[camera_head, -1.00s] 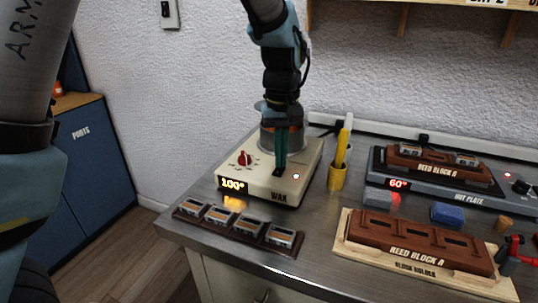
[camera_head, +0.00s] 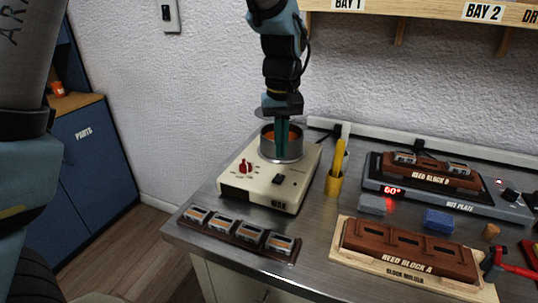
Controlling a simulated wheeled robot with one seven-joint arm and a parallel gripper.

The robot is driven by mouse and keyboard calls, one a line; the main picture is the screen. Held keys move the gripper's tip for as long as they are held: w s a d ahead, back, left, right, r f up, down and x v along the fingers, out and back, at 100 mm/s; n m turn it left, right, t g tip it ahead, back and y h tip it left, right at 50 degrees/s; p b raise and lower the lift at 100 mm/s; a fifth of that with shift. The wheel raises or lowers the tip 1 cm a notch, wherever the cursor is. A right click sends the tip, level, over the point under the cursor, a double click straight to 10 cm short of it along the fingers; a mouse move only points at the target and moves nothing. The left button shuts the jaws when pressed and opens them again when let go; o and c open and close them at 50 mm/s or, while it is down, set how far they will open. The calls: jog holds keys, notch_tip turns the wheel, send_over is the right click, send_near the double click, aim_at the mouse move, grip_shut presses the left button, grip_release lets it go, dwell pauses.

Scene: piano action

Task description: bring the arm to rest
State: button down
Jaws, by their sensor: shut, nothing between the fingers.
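My gripper (camera_head: 282,150) points down, its fingers shut with nothing between them. It overlaps the metal wax pot (camera_head: 268,146) in the picture; I cannot tell whether it is in front of the pot or over it. The pot holds orange-brown wax and sits on the cream wax heater (camera_head: 252,180), which has a red knob and a black switch (camera_head: 278,179). The heater's display is dark. My arm hangs down from the top of the view.
A yellow cup (camera_head: 333,185) with yellow sticks stands right of the heater. A rack of several small blocks (camera_head: 238,240) lies in front. Reed block A (camera_head: 405,250) sits in its holder at right. Behind it is the hot plate (camera_head: 465,197), lit at 60°, bearing reed block B (camera_head: 430,172). A shelf hangs above.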

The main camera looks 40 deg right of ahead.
jog(key=shift+r+p, duration=0.5)
jog(key=shift+r, duration=0.3)
jog(key=shift+w, duration=0.1)
jog(key=w+a+n, duration=0.1)
jog(key=w+a, duration=0.5)
jog(key=a, duration=0.4)
jog(key=w+a+n, duration=0.1)
jog(key=w+a, duration=0.4)
jog(key=a, duration=0.5)
jog(key=s+a+f+n+t, duration=0.1)
jog(key=s+a+f+n, duration=0.1)
jog(key=a, duration=1.9)
jog(key=shift+t, duration=0.3)
jog(key=shift+f, duration=0.1)
